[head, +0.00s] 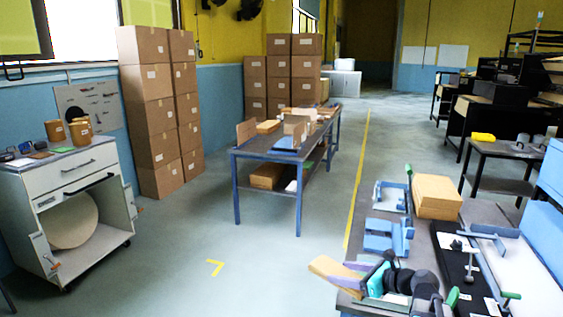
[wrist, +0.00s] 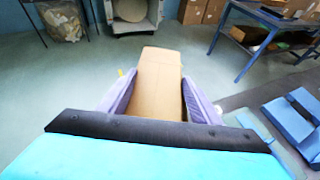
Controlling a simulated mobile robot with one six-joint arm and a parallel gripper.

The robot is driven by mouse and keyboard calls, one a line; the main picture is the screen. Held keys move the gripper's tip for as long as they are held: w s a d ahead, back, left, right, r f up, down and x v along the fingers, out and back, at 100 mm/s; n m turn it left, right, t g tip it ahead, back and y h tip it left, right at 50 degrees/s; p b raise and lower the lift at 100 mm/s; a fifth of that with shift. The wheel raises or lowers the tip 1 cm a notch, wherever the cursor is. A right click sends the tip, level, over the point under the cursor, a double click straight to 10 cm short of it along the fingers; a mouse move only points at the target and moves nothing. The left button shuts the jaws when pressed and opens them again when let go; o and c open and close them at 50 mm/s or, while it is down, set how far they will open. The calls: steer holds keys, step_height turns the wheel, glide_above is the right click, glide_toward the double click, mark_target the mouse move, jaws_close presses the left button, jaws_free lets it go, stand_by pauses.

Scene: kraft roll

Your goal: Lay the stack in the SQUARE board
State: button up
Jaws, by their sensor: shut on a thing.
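My gripper (head: 362,268) is at the bottom of the head view, over the near left end of the workbench. It is shut on a flat tan kraft stack (head: 330,268), which sticks out to the left past the bench edge. In the wrist view the stack (wrist: 158,75) lies between the two purple fingers of my gripper (wrist: 158,98), its long end pointing away. Two blue fixtures (head: 388,238) (head: 391,196) stand on the bench beyond the gripper. A black board (head: 458,262) and a pale board (head: 515,262) lie to the right. I cannot tell which is the SQUARE board.
A tan block (head: 437,194) stands at the bench's back. A blue-legged table (head: 268,150) is further off, a white cabinet (head: 80,190) at left, and stacked cartons (head: 155,110) by the wall. Open floor (head: 270,262) lies left of the bench.

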steer(key=s+a, duration=0.1)
steer(key=s+a+n+g+y, duration=0.1)
steer(key=s+a+n, duration=0.1)
steer(key=s, duration=0.1)
steer(key=shift+s+r, duration=0.1)
steer(key=shift+r, duration=0.05)
step_height(320, 180, up, 10)
steer(key=p, duration=1)
steer(key=shift+d, duration=0.25)
